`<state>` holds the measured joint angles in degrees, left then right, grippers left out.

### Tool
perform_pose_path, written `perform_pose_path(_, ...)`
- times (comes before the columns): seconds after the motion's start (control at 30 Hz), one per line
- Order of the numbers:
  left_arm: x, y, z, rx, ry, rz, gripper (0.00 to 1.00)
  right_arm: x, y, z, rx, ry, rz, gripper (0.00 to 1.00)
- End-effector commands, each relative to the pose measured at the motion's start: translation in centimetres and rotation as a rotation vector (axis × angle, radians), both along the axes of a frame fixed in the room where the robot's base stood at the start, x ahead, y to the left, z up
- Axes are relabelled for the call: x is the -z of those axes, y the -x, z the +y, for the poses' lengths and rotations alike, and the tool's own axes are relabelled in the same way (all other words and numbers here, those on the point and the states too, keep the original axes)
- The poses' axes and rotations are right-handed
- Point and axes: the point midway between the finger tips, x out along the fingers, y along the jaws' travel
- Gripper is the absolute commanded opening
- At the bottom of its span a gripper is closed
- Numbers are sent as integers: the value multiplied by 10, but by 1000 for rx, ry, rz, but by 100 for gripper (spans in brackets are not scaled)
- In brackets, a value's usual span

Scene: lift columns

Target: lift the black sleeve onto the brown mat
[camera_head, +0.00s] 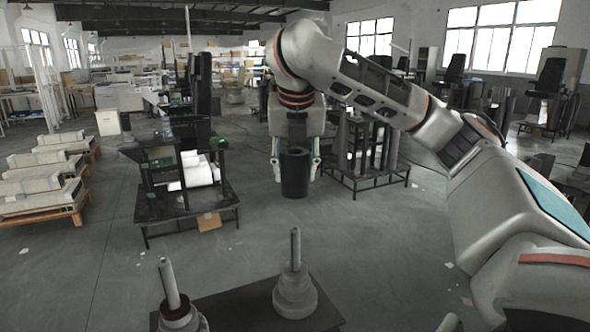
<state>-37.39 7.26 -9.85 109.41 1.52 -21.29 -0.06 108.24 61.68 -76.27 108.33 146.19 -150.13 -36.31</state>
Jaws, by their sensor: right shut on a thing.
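The black sleeve (294,174) is a dark upright cylinder in the middle of the head view. My right gripper (295,166) hangs above and around it, with one finger on each side, shut on it. The sleeve is held up in the air beyond the dark table. No brown mat can be made out for sure on the table. A small flat brown piece (208,222) shows farther back, by a black cart, and I cannot tell whether it is the mat. My left gripper is not in view.
The dark table (236,304) at the bottom carries a grey stepped column with a rod (295,288) and a second rodded column (176,301) to its left. A black cart (187,206) and a dark rack (368,178) stand behind. Open grey floor lies between.

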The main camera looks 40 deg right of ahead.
Motion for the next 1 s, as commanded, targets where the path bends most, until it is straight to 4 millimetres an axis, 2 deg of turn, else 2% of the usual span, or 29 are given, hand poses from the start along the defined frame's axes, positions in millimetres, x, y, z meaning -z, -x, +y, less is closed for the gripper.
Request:
perform_pose_path(0.37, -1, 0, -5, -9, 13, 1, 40, -17, -1, 0, 0, 0, -4, 14)
perform_pose_path(1.0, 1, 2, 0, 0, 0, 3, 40, -44, -1, 0, 0, 1, -4, 14)
